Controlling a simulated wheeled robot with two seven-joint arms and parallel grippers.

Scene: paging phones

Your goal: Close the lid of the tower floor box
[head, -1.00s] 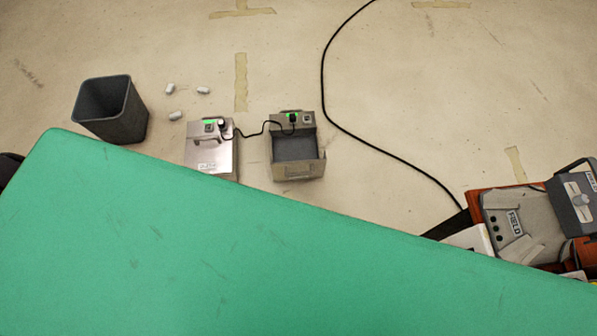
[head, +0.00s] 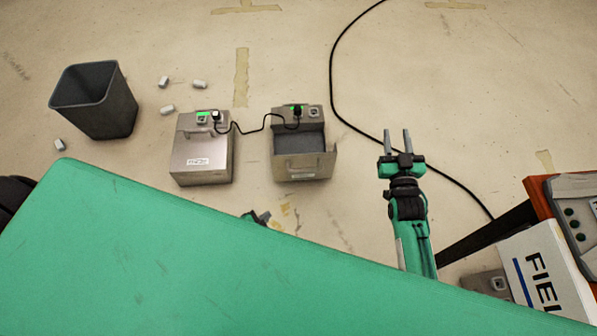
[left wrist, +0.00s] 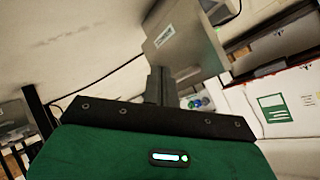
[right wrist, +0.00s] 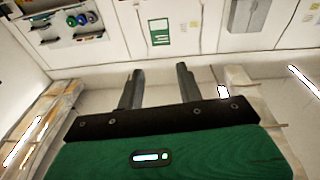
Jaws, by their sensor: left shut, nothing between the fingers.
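Two metal floor boxes stand on the floor in the head view. The left box (head: 203,158) looks closed, with a smooth metal top. The right box (head: 304,167) is open, showing a dark interior and a raised flap at its front right. I cannot tell which is the tower floor box. My left gripper (head: 262,217) shows only partly past my green body, below and between the boxes; its fingers are shut and empty in the left wrist view (left wrist: 160,85), near a labelled metal panel (left wrist: 185,35). My right gripper (head: 397,140) is open and empty, right of the open box.
A black cable joins the boxes' plugs. A longer cable (head: 352,122) curves behind my right gripper. Floor in front of the boxes is mostly clear.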

